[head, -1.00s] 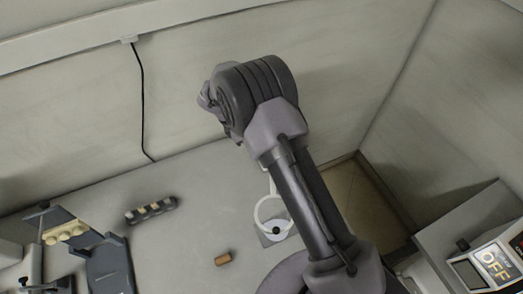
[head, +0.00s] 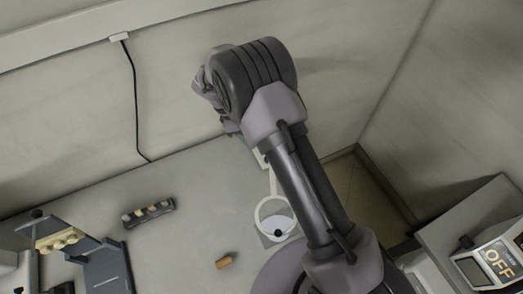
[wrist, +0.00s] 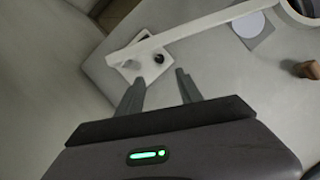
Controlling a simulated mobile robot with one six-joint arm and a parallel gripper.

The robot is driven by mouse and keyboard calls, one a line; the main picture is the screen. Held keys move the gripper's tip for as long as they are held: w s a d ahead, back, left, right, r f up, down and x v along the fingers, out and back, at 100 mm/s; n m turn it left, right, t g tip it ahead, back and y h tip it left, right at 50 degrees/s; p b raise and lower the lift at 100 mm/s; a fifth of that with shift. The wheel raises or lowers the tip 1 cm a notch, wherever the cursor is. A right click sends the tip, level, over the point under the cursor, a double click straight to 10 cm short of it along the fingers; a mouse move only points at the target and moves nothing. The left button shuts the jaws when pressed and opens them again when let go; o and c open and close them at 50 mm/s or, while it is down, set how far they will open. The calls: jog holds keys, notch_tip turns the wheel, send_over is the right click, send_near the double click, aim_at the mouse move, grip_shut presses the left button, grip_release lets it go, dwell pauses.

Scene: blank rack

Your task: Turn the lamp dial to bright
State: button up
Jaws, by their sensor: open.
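The lamp shows in the wrist view as a pale base plate (wrist: 140,66), a long white arm (wrist: 190,31) and a ring head at the top right. A small dark round knob (wrist: 159,58) sits on the base, apparently the dial; its setting is too small to read. My gripper (wrist: 157,82) is open and empty, its fingers pointing toward the base, with the knob seen between and beyond the tips. In the head view the ring head (head: 260,221) shows right of centre; my arm hides the gripper and most of the lamp base.
A brown cylinder (head: 224,262) lies on the grey table (head: 185,225), left of the ring. A blue-grey stand (head: 106,268) is at lower left.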

jog(key=b+x, duration=0.2)
jog(key=x, duration=1.1)
jog(key=shift+w+d+f, duration=0.1)
jog(key=shift+w+f, duration=0.05)
jog(key=shift+f, duration=0.15)
